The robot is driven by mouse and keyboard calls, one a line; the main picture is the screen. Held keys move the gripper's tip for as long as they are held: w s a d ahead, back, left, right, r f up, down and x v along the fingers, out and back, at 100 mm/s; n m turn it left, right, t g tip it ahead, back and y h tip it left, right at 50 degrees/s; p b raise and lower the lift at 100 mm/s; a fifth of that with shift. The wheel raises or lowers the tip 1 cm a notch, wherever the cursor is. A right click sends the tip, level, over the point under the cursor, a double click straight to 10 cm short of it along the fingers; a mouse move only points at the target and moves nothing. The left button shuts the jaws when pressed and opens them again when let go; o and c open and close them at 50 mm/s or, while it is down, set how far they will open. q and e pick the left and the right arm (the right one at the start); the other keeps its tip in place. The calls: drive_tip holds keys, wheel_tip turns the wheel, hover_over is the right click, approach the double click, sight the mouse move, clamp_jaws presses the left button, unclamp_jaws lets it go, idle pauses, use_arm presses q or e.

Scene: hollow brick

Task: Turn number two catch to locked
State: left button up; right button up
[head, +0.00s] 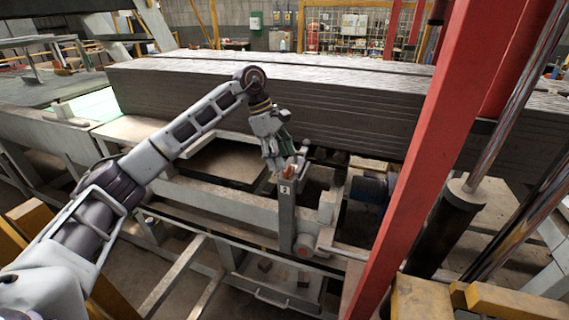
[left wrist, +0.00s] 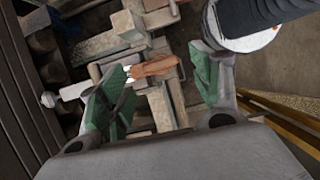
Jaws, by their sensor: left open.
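The number two catch has an orange-brown handle (head: 290,172) at the top of a grey post (head: 286,215) with a label reading 2, near the middle of the head view. In the left wrist view the handle (left wrist: 155,67) lies crosswise between the green finger pads, with a gap on the right side. My left gripper (head: 277,158) is open and points down at the handle from above. The handle's left end is close to the left pad; I cannot tell whether they touch. The handle's pivot is partly hidden. My right gripper is not in view.
A long stack of dark grey boards (head: 330,115) stands just behind the catch. A red slanted beam (head: 430,150) and a dark cylinder (head: 445,225) stand to the right. A blue motor (head: 368,190) sits right of the post. Grey frame rails (head: 215,200) run below my arm.

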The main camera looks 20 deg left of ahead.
use_arm(q)
drive_tip(key=v, duration=0.8)
drive_tip(key=shift+r, duration=0.2)
idle(0.3)
